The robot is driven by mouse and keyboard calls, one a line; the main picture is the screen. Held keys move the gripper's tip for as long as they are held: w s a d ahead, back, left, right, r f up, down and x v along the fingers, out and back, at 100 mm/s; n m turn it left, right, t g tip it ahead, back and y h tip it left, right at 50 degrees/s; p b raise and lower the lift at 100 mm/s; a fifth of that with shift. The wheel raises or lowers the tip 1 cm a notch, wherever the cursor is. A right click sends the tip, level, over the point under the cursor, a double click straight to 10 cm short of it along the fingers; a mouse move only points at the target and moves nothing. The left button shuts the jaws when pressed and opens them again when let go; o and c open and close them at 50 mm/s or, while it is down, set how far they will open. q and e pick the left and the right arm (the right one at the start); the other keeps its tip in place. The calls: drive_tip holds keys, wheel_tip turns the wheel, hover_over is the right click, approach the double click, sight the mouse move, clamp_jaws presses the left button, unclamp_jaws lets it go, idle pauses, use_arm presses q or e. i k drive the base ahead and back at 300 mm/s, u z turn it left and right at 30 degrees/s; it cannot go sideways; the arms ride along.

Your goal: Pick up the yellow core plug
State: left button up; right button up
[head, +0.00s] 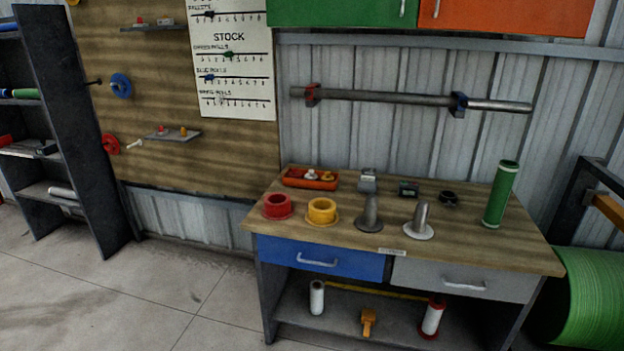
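The yellow core plug (322,212) is a short flanged ring with a hollow middle. It sits upright on the wooden workbench (470,246), near the front left, in the head view. A similar red core plug (277,206) stands just to its left, and a dark grey post on a round base (369,214) stands to its right. Nothing covers the yellow plug. Neither of my grippers shows in the head view.
A lighter grey post (420,221), a tall green tube (500,195), an orange tray of small parts (310,178) and small devices stand on the bench. A horizontal bar (400,99) runs along the wall above. A large green roll (595,305) lies at right. Floor at left is clear.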

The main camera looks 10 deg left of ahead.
sight(326, 177)
drive_tip(key=u, duration=0.5)
drive_tip(key=i, duration=1.2)
drive_tip(key=z, duration=0.15)
